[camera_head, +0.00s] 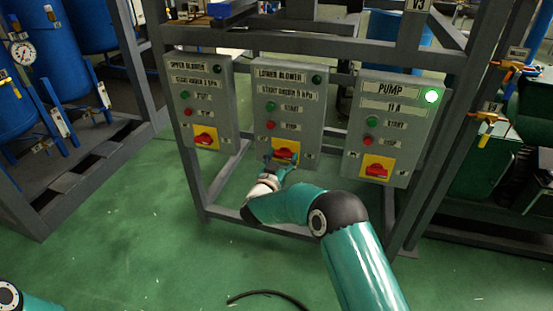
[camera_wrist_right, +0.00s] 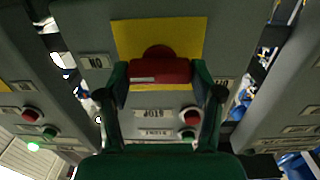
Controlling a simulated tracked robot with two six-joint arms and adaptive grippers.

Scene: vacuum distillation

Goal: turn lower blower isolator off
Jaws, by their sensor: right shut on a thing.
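The lower blower box (camera_head: 290,92) is the middle of three grey control boxes. Its red isolator knob (camera_head: 287,154) sits on a yellow plate (camera_head: 277,145) near the bottom, partly hidden by my gripper. My right gripper (camera_head: 280,162) reaches it from below and is shut on the knob. In the right wrist view the fingers of my right gripper (camera_wrist_right: 163,82) press on both sides of the red isolator knob (camera_wrist_right: 160,68), whose bar lies level across the picture. That view is upside down, with an ON label (camera_wrist_right: 96,62) to the left. My left gripper is out of view.
The upper blower box (camera_head: 202,100) stands left and the pump box (camera_head: 393,120) right, each with a red knob. The pump lamp (camera_head: 432,96) glows green; the lower blower lamp (camera_head: 317,79) looks dark. A grey frame carries the boxes. Green floor is mostly clear; a black cable (camera_head: 268,293) lies there.

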